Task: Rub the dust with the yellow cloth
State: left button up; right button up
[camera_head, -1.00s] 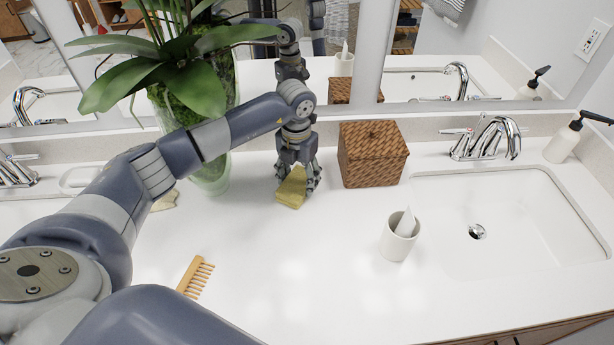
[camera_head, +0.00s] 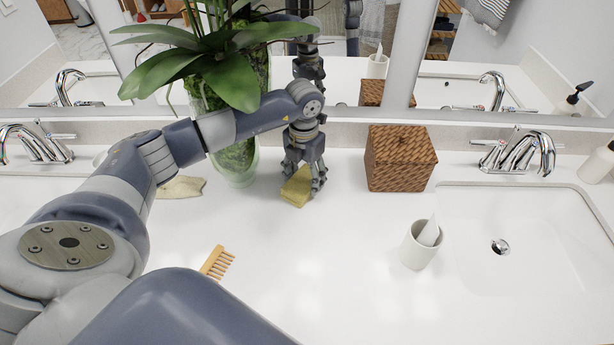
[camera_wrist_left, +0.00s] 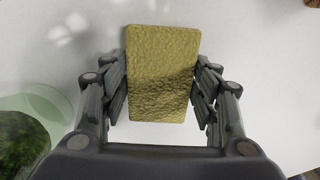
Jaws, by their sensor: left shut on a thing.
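The yellow cloth (camera_head: 297,188) is a folded, textured rectangle at the counter surface, between the plant vase and the wicker box. My left gripper (camera_head: 304,180) points down and is shut on it. In the left wrist view the yellow cloth (camera_wrist_left: 162,70) sits between the two fingers of the left gripper (camera_wrist_left: 162,90). I cannot tell whether the cloth presses on the counter. No dust can be made out on the white counter (camera_head: 340,260). My right gripper is not in view.
A plant in a glass vase (camera_head: 236,165) stands left of the gripper, close to my arm. A wicker box (camera_head: 400,158) stands to the right. The counter's middle front is clear.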

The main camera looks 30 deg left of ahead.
pick_arm(q)
jog(key=shift+s+f, duration=0.1)
jog(key=shift+r+p, duration=0.45)
jog(key=shift+r, duration=0.1)
jog(key=shift+r+p, duration=1.5)
jog(key=shift+r, duration=1)
jog(key=shift+r+p, duration=0.9)
jog(key=shift+r, duration=0.65)
jog(key=shift+a, duration=0.15)
